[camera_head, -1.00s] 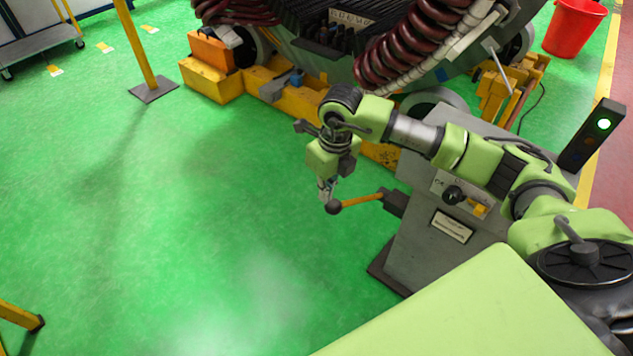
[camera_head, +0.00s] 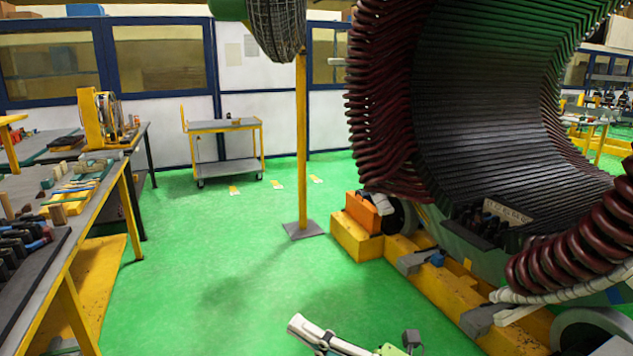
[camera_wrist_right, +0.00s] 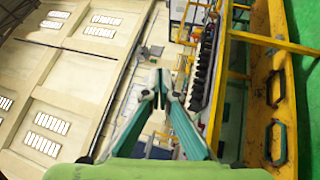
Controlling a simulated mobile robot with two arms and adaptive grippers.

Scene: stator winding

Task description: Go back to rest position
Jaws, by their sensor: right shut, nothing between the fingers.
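My right gripper (camera_head: 306,328) shows at the bottom edge of the head view, above the green floor, with part of its light green wrist behind it. In the right wrist view its two fingers (camera_wrist_right: 161,88) come together at the tips, shut with nothing between them. My left gripper is out of view. The large stator (camera_head: 480,110), with a dark slotted bore and dark red coil ends, fills the right of the head view. My right gripper is in front of it, apart from it in the picture.
The stator rests on a yellow base (camera_head: 440,292). A tool-laden workbench (camera_head: 95,222) stands at the left.

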